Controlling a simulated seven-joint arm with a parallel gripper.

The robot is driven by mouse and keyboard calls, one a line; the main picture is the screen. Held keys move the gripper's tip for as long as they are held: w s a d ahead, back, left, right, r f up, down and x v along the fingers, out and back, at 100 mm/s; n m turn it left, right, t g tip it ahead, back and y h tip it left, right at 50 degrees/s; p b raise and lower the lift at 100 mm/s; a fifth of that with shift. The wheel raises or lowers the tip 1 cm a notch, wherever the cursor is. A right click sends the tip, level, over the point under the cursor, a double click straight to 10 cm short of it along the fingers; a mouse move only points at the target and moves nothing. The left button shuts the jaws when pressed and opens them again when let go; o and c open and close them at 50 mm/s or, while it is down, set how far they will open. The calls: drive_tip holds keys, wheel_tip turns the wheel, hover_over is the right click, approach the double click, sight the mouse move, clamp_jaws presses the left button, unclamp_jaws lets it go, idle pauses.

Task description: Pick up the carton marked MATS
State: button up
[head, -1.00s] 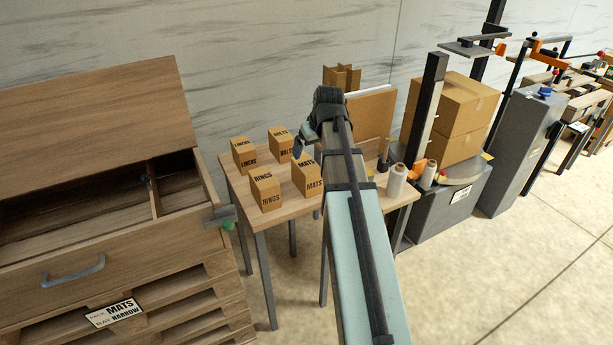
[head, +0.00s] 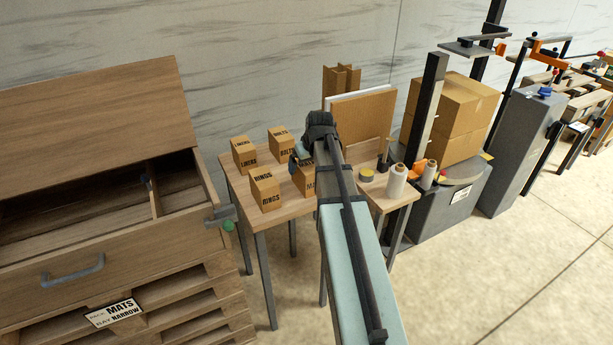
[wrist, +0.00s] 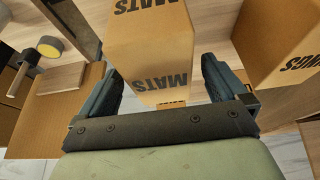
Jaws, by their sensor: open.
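The MATS carton (head: 304,183) stands on the small wooden table, partly hidden behind my arm in the head view. In the wrist view the MATS carton (wrist: 152,50) stands between the two dark fingers of my gripper (wrist: 160,82), its printed faces toward the camera. My gripper is open, with a finger on each side of the carton's near end. I cannot tell whether either finger touches it. In the head view my gripper (head: 303,157) is over the carton, mostly hidden by my own wrist.
The RINGS carton (head: 265,190) stands close on the left; it shows at right in the wrist view (wrist: 275,42). LINERS (head: 244,153) and BOLTS (head: 281,145) cartons stand behind. A tape roll (head: 367,174) and film roll (head: 396,181) are at right. A wooden chest (head: 100,250) with a MATS, NARROW label stands left.

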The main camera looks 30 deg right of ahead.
drive_tip(key=shift+x, duration=1.1)
drive_tip(key=shift+f, duration=0.25)
drive_tip(key=c, duration=1.3)
